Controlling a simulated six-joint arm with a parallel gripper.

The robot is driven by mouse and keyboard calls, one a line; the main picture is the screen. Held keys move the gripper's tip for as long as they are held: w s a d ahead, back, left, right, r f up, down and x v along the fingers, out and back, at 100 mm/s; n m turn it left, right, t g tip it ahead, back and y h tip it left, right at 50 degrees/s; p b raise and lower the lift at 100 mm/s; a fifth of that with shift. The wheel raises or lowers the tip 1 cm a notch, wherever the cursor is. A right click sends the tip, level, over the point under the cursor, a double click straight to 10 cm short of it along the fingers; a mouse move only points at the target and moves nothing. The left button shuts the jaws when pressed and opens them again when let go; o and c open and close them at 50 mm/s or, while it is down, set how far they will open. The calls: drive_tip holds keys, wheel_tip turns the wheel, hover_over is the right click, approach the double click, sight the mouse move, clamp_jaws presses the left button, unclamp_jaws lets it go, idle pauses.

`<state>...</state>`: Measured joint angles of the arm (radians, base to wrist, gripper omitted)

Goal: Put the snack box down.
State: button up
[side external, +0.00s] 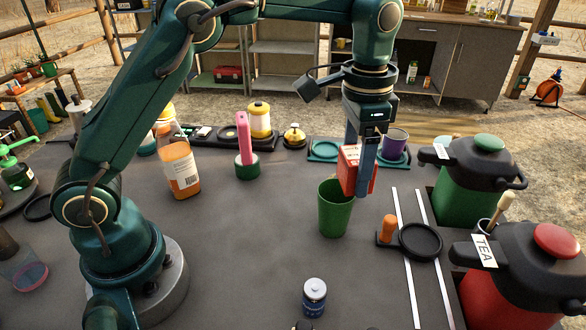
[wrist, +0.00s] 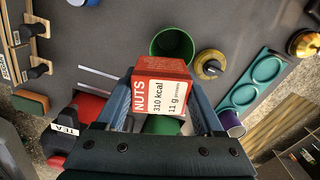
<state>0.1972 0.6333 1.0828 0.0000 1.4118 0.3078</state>
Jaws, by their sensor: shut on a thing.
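The snack box is a red carton (side external: 351,168) with a white panel. In the wrist view the box (wrist: 162,95) reads "NUTS", "310 kcal" and "11 g protein". My gripper (side external: 359,175) is shut on it, one finger on each side, and holds it above the grey table (side external: 262,245). In the side view the box overlaps the rim of a green cup (side external: 335,215), which stands upright on the table. In the wrist view the cup (wrist: 172,45) shows just beyond the box; I cannot tell whether they touch.
Green-lidded (side external: 478,170) and red-lidded (side external: 520,270) jugs stand at the right edge. A purple cup (side external: 394,145) sits in a teal tray (side external: 325,151) behind. The table's middle is clear.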

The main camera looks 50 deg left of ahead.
drive_tip(key=s+d+f+m, duration=0.2)
drive_tip(key=s+d+m, duration=0.15)
drive_tip(key=d, duration=0.85)
hover_over(379, 291)
wheel_tip(379, 291, down, 6)
drive_tip(key=shift+r, duration=0.15)
drive_tip(key=shift+f, duration=2)
drive_tip(key=shift+f, duration=0.15)
drive_tip(key=o, duration=1.4)
